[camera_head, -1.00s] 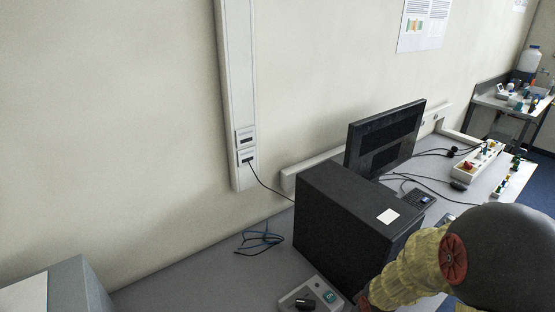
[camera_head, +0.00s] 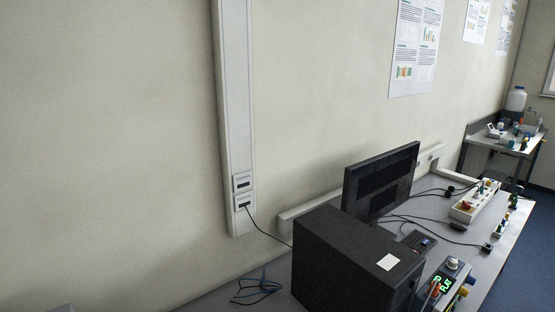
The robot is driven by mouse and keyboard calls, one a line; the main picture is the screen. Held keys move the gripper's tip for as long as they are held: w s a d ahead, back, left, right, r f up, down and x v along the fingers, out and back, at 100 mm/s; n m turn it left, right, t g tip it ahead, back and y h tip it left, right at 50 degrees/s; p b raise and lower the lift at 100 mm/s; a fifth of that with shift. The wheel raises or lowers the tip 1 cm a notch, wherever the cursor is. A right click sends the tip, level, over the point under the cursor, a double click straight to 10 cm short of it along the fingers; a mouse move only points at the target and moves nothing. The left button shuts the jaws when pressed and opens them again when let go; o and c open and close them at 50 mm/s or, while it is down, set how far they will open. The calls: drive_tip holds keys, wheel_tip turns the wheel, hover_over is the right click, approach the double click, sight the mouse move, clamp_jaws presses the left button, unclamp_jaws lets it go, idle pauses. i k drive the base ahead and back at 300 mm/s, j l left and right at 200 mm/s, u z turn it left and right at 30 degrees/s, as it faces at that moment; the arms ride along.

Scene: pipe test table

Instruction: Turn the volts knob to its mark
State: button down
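A small instrument with a lit green display (camera_head: 442,284) stands at the lower right, just right of the black case. A pale round knob (camera_head: 452,264) sits on its top end. I cannot read a label or a mark at this size, so I cannot tell whether this is the volts knob. My gripper is not in view.
A black box-shaped case (camera_head: 345,262) stands on the grey bench (camera_head: 515,215), with a dark monitor (camera_head: 381,183) behind it. Another table (camera_head: 507,145) stands at the back right.

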sight(464, 293)
drive_tip(key=l+z, duration=0.4)
drive_tip(key=l, duration=0.2)
drive_tip(key=i+l+z, duration=0.15)
drive_tip(key=l+z, duration=0.25)
drive_tip(key=i+l+z, duration=0.15)
drive_tip(key=i, duration=0.2)
drive_tip(key=i+l+z, duration=0.2)
drive_tip(key=i+l, duration=0.05)
drive_tip(key=i, duration=0.1)
